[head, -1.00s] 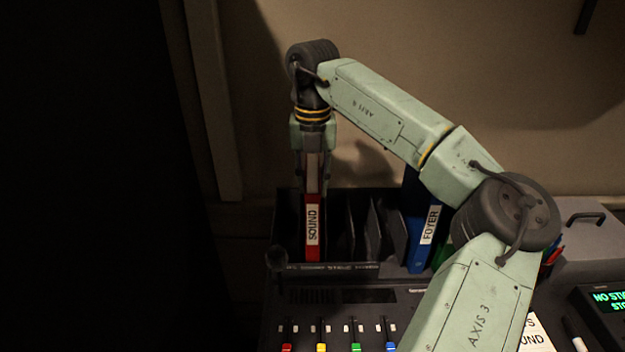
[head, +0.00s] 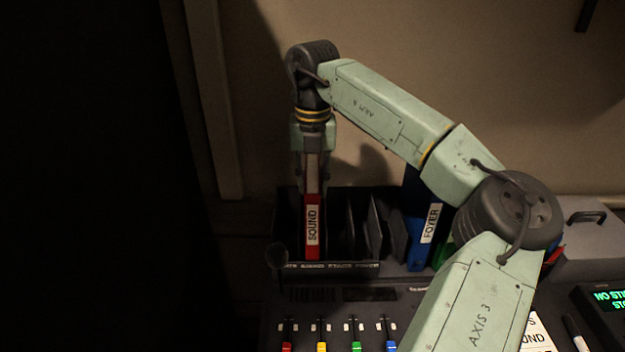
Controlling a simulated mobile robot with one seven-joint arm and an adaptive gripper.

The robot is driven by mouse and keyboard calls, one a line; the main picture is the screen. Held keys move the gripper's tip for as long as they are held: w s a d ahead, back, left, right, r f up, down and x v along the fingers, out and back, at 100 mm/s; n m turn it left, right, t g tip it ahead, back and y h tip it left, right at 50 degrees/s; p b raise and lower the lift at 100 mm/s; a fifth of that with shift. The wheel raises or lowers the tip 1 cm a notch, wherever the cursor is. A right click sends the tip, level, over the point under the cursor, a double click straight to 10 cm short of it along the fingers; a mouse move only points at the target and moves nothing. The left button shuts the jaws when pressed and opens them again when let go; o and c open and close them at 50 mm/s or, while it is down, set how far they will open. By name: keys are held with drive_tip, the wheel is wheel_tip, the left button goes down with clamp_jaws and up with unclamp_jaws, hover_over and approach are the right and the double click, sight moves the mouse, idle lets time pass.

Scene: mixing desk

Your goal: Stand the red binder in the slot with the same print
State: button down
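The red binder (head: 312,248) stands upright in the dark slotted rack (head: 345,270), toward its left side. Its white spine label reads SOUND. My gripper (head: 312,188) is above the binder, pointing down, with its fingers around the binder's upper part; it appears shut on it. The rack's front edge carries a row of small printed words, one per slot. They are mostly too small to read, though one near the left looks like SOUND. The binder's lower end is hidden behind the rack's front lip, so I cannot tell whether it rests on the rack's floor.
A blue binder (head: 417,255) labelled FOYER stands right of the rack, with something green beside it. Empty slots with dark dividers (head: 374,225) lie right of the red binder. The mixing desk (head: 330,310) with coloured faders is in front. My forearm covers the right side.

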drive_tip(key=c, duration=1.2)
unclamp_jaws()
drive_tip(key=shift+c, duration=0.2)
